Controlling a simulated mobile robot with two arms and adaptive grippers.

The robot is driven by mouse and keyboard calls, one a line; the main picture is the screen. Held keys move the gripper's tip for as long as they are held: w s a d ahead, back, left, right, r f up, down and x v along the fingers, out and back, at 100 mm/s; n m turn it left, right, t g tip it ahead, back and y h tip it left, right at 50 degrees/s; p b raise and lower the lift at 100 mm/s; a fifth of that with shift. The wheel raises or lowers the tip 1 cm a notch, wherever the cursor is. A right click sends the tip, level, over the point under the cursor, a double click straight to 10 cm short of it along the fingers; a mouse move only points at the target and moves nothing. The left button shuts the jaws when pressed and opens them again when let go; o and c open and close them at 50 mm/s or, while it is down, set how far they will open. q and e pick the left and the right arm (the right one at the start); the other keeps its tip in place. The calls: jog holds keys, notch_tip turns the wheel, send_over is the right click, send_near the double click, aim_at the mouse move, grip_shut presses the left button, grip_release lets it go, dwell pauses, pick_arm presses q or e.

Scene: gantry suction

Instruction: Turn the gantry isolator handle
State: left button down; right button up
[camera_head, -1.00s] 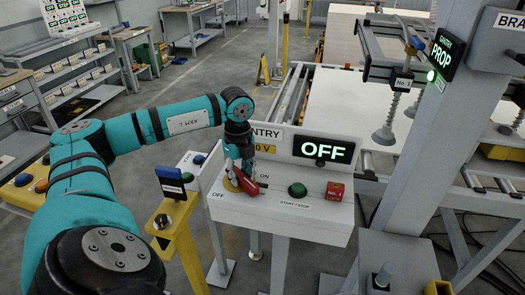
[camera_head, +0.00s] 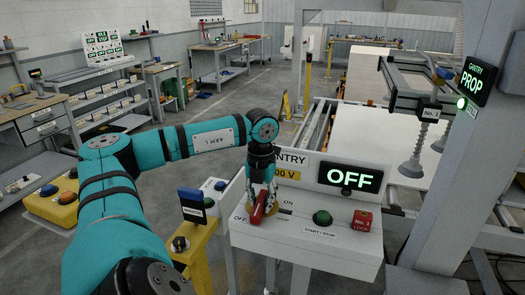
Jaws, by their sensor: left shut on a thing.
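The isolator handle (camera_head: 258,208) is a red lever on a yellow round plate at the left end of the grey sloping control panel (camera_head: 305,248). It sits between the printed OFF and ON marks, its near end on the OFF side. My left gripper (camera_head: 262,200) comes down from above and is shut on the handle, hiding part of it and of the plate. The panel's display (camera_head: 350,178) reads a lit green OFF. My right gripper is not in view.
A green start/stop button (camera_head: 322,217) and a red No. 1 lock block (camera_head: 362,220) sit right of the handle. A yellow post (camera_head: 195,245) with a key switch stands close on the left. The gantry column (camera_head: 450,180) stands at right.

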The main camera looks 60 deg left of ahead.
aim_at(261, 199)
pick_arm(q)
jog(key=shift+a+m, duration=0.1)
jog(key=shift+m, duration=0.5)
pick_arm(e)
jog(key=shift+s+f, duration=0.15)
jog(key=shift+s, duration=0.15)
pick_arm(q)
jog(key=c, duration=1.1)
grip_release()
jog(key=shift+r, duration=0.1)
notch_tip(261, 199, up, 10)
jog(key=shift+f, duration=0.1)
jog(key=shift+r, duration=1)
